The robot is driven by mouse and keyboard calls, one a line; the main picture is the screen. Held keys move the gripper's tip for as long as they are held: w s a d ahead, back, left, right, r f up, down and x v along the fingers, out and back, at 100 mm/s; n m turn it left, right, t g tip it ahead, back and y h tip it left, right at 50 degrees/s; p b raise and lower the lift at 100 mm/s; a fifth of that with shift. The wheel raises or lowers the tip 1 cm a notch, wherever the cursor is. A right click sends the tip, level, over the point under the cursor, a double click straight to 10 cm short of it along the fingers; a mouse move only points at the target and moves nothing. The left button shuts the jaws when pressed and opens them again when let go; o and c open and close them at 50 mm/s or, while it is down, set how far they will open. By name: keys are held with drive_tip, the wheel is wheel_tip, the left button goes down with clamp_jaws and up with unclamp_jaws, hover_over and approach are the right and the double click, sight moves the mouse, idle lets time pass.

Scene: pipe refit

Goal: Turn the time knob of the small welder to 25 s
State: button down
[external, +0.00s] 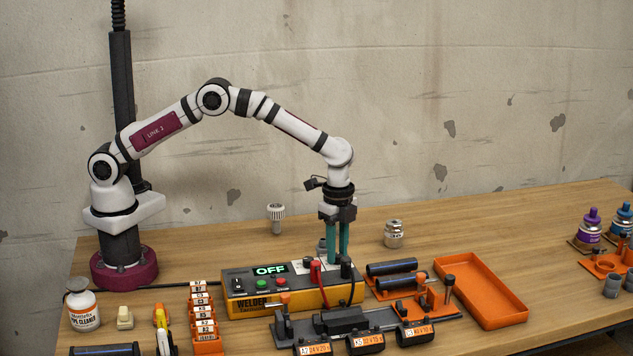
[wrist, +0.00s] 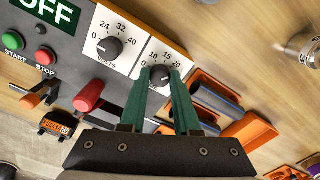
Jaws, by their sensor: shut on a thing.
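The small welder (external: 262,301) is an orange box with a grey top panel and a display reading OFF. My gripper (wrist: 158,75) is shut on the time knob, with one green finger on each side. In the external view my gripper (external: 338,258) points straight down at the panel's back right, and its fingers hide the knob.
The volts knob (wrist: 108,48) is close to the left. A red plug (wrist: 90,95) stands on the panel near my fingers. Dark pipes (external: 391,268) and an orange tray (external: 480,284) are to the right. A metal jar (external: 394,234) stands behind; the table around it is clear.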

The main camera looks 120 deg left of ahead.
sight(338, 254)
drive_tip(key=m, duration=0.6)
drive_tip(key=shift+m, duration=0.3)
idle(0.4)
drive_tip(key=c, duration=0.6)
unclamp_jaws()
drive_tip(key=shift+c, duration=0.2)
wheel_tip(338, 254, up, 16)
drive_tip(key=shift+f, duration=0.1)
